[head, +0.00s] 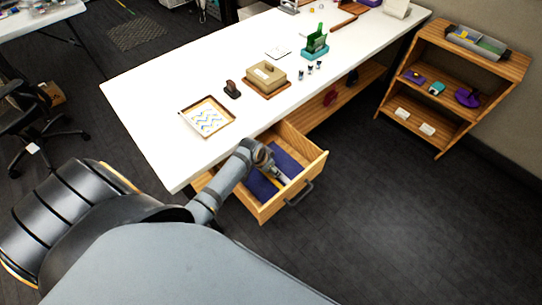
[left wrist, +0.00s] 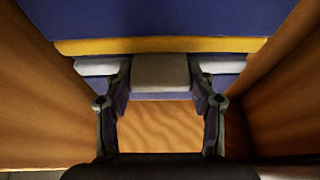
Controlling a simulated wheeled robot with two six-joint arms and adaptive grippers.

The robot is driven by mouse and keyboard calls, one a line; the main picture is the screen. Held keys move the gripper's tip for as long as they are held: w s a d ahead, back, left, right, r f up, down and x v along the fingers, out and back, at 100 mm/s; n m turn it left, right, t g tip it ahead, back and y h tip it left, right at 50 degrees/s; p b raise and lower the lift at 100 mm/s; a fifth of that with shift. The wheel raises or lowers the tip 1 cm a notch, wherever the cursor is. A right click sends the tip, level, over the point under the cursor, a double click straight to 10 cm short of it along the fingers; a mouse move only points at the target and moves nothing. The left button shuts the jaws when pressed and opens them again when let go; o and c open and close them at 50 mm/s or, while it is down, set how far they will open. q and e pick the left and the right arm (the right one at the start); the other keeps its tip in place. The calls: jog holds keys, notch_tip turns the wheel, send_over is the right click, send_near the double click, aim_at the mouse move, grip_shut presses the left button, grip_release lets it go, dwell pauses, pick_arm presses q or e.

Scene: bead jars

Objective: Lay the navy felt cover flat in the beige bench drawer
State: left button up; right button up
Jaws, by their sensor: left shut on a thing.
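The navy felt cover (head: 262,187) lies inside the open beige bench drawer (head: 265,211), with navy showing on both sides of my gripper. In the left wrist view the cover (left wrist: 160,20) fills the top, with a yellow band and a pale grey strip along its near side. My left gripper (head: 284,178) reaches down into the drawer. In the left wrist view the gripper (left wrist: 160,76) is shut on the cover at a grey block-like part. Wooden drawer floor (left wrist: 160,125) shows below the fingers. My arm hides part of the cover. My right gripper is out of view.
The drawer's dark handle (head: 299,194) faces the open floor. A wooden shelf (head: 452,80) stands at right.

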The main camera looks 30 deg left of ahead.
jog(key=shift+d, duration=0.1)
pick_arm(q)
jog(key=o, duration=1)
jog(key=shift+o, duration=0.5)
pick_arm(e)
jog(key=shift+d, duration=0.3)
pick_arm(q)
jog(key=v, duration=1.2)
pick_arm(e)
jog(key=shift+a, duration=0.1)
